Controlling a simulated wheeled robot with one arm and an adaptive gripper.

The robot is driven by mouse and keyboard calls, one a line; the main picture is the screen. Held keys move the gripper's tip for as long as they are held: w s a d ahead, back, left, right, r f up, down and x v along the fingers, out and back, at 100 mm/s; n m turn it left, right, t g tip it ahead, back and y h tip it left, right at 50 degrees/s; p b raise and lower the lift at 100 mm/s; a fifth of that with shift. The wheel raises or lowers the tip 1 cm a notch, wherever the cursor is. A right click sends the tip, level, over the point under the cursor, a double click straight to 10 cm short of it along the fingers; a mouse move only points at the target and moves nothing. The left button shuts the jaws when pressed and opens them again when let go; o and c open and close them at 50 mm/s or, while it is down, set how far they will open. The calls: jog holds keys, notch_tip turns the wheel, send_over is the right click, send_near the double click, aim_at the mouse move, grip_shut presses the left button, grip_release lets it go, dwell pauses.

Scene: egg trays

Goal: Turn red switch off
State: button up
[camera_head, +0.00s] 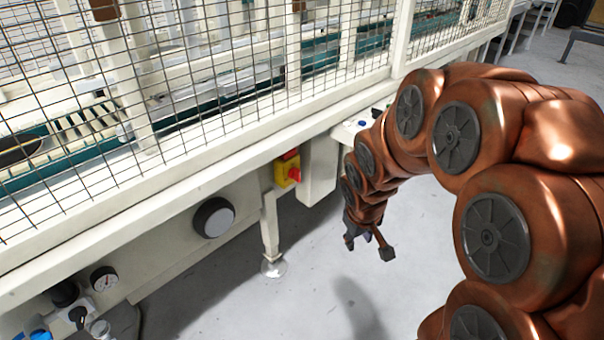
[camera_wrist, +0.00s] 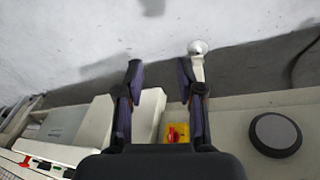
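The red switch (camera_head: 294,174) sits on a yellow plate (camera_head: 282,174) on the side of the cream machine frame, beside a box-shaped housing. In the wrist view the red switch (camera_wrist: 171,134) on its yellow plate (camera_wrist: 184,126) shows low between the two fingers, partly cut off by the gripper body. My gripper (camera_head: 368,247) is in front of the machine, to the right of and lower than the switch in the head view, apart from it. In the wrist view my gripper (camera_wrist: 163,78) has its fingers spread wide with nothing between the tips.
A machine leg (camera_head: 270,228) stands below the switch. A wire-mesh guard (camera_head: 220,75) rises above. The floor (camera_head: 310,290) in front is clear.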

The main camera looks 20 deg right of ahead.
jog(key=w+d+f+n+t+y, duration=0.1)
jog(key=w+f+t, duration=0.1)
jog(key=w, duration=0.6)
jog(key=w+d+f+n+t, duration=0.1)
jog(key=w+f+t, duration=0.15)
jog(key=w, duration=0.55)
jog(key=n+t+y+p, duration=0.2)
jog(key=t+y, duration=0.7)
jog(key=y, duration=0.1)
send_near(300, 172)
jog(key=w, duration=0.1)
jog(key=shift+a+b+x, duration=0.25)
jog(key=shift+b+x, duration=0.65)
jog(key=shift+x, duration=3.2)
jog(key=shift+s, duration=0.2)
jog(key=shift+c, duration=0.3)
grip_shut()
